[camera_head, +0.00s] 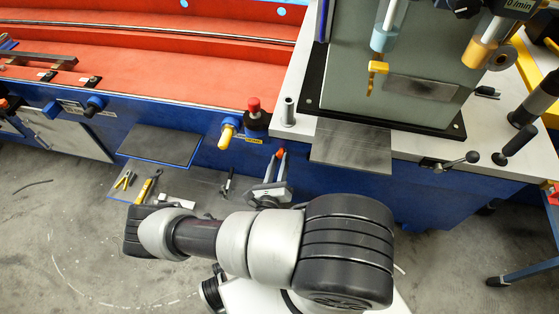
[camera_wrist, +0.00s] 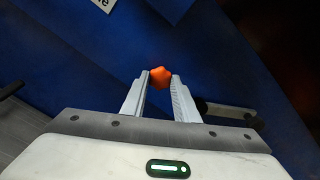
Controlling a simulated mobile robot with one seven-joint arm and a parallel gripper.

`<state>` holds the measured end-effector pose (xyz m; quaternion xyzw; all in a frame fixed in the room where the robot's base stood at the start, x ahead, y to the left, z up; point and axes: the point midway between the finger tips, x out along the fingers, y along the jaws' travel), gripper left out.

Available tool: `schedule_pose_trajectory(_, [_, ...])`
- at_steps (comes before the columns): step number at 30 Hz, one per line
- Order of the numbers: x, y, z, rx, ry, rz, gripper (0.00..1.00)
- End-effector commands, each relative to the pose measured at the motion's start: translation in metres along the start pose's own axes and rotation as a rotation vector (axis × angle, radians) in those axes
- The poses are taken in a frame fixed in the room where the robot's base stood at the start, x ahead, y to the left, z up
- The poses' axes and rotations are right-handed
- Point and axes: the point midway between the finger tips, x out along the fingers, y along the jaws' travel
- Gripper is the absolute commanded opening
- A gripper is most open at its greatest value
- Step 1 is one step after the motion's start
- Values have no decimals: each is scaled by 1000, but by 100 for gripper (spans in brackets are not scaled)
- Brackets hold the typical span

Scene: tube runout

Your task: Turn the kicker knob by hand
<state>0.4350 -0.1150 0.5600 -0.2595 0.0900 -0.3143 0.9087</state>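My gripper (camera_head: 277,164) is low in front of the blue machine front, near the picture's middle. In the wrist view its fingers (camera_wrist: 160,82) are partly closed, with a small faceted orange knob (camera_wrist: 160,77) filling the gap between the tips. The orange also shows at the fingertips (camera_head: 281,153) in the head view. The knob's lower part and its mount are hidden. Its label is not readable, so I cannot confirm that it is the kicker knob.
A yellow knob (camera_head: 227,133) and a red-topped black knob (camera_head: 254,106) are just left of my gripper. A grey plate (camera_head: 350,147) overhangs at right. A low shelf (camera_head: 205,190) with tools lies at left. A lever (camera_head: 455,161) projects farther right.

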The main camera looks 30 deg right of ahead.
Motion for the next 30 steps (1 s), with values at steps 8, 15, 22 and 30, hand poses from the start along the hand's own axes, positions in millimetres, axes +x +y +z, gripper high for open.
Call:
schedule_pose_trajectory(8, [0,0,0,-2,0,0,42])
schedule_pose_trajectory(15, [-6,0,1,-3,-1,1,42])
schedule_pose_trajectory(22, [-19,0,1,-3,-1,0,42])
schedule_pose_trajectory(30, [-20,0,0,-9,-1,0,42])
